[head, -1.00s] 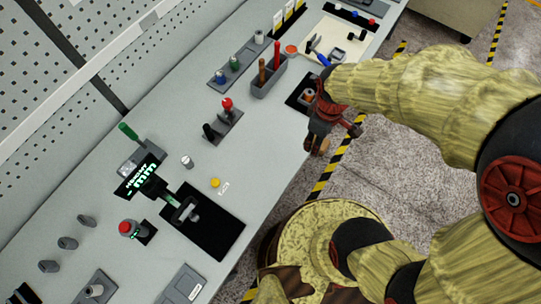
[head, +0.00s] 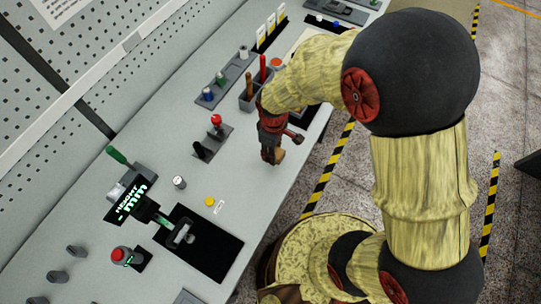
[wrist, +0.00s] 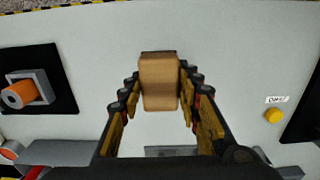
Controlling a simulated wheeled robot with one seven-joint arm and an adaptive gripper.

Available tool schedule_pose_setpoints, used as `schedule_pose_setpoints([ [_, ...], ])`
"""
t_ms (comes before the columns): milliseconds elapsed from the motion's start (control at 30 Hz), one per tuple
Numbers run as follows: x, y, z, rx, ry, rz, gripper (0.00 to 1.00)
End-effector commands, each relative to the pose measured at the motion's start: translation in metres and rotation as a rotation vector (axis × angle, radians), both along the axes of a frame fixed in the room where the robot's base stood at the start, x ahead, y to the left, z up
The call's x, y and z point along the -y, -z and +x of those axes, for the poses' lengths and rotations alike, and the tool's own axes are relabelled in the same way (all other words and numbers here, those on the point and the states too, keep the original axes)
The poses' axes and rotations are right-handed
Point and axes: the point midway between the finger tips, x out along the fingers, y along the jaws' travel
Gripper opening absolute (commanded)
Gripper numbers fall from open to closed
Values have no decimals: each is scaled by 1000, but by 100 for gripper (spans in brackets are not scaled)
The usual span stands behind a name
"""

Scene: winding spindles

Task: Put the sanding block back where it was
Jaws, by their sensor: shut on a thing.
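The sanding block is a tan-brown block (wrist: 160,82). It sits between the two fingers of my gripper (wrist: 160,90) in the wrist view, with a finger against each side. In the head view my gripper (head: 272,156) is over the front part of the grey bench, and the block (head: 278,155) shows only as a small brown piece at its fingertips. I cannot tell how high the block is above the bench top.
A black pad with a grey clamp-like part and orange cylinder (wrist: 30,92) is left in the wrist view. A yellow button (head: 210,201) and a height gauge on a black plate (head: 205,245) are nearby. A red-knobbed lever (head: 216,120) stands left of my gripper.

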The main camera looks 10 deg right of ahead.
Motion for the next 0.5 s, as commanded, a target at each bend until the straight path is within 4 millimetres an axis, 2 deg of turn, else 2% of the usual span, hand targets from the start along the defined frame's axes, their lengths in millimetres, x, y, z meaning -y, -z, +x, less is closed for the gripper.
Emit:
schedule_pose_setpoints([
  [167, -5, 8, 5, 0, 0, 0, 2],
  [400, -8, 40, 8, -1, 1, 0, 2],
  [500, -8, 44, 8, 1, 1, 0, 2],
])
